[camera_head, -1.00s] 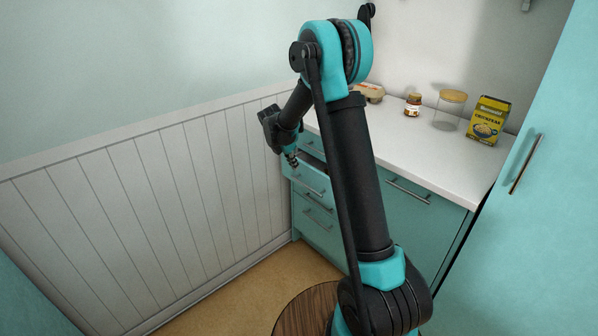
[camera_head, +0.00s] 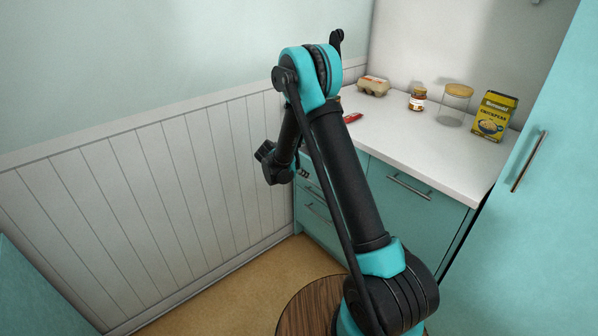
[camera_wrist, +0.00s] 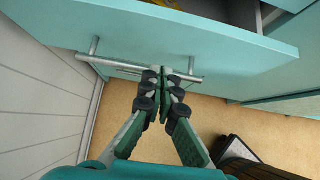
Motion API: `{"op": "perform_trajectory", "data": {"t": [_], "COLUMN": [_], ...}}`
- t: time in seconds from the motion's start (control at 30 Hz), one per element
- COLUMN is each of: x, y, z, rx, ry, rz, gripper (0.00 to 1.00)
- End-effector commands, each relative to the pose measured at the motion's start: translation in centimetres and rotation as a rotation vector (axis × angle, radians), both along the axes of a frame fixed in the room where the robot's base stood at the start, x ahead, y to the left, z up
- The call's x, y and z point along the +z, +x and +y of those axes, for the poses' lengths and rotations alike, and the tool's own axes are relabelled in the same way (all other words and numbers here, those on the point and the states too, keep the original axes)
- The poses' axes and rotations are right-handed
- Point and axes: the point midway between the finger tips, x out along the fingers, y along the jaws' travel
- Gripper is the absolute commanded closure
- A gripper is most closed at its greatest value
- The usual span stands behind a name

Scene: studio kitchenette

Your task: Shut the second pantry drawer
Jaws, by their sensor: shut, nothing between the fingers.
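A teal drawer front (camera_wrist: 215,38) with a grey bar handle (camera_wrist: 125,66) fills the upper part of the wrist view. It stands out from the cabinet, and a dark strip of its inside shows behind its top edge at the right. I take it for the second pantry drawer. My gripper (camera_wrist: 166,74) is shut and empty, its fingertips at the handle and close to the front; I cannot tell whether they touch. In the head view the drawer stack (camera_head: 317,213) is partly hidden behind my arm.
A white countertop (camera_head: 400,145) holds an egg carton (camera_head: 373,86), a small jar (camera_head: 417,99), a glass jar (camera_head: 454,104), a yellow chickpeas box (camera_head: 493,117) and a red item (camera_head: 352,118). A panelled wall (camera_head: 180,190) stands close at the left. A round wooden surface (camera_head: 300,305) is in front.

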Motion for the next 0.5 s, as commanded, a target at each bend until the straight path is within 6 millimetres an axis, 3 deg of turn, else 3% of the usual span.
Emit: {"op": "perform_trajectory", "data": {"t": [0.03, 0.2, 0.5], "x": [-0.7, -0.7, -0.6], "y": [0.4, 1.8, 2.7], "z": [-0.6, -2.6, -3.8], "rx": [-0.004, -0.003, 0.0], "ry": [0.0, 0.0, 0.0], "rz": [-0.001, 0.0, 0.0], "gripper": [1.0, 1.0, 1.0]}}
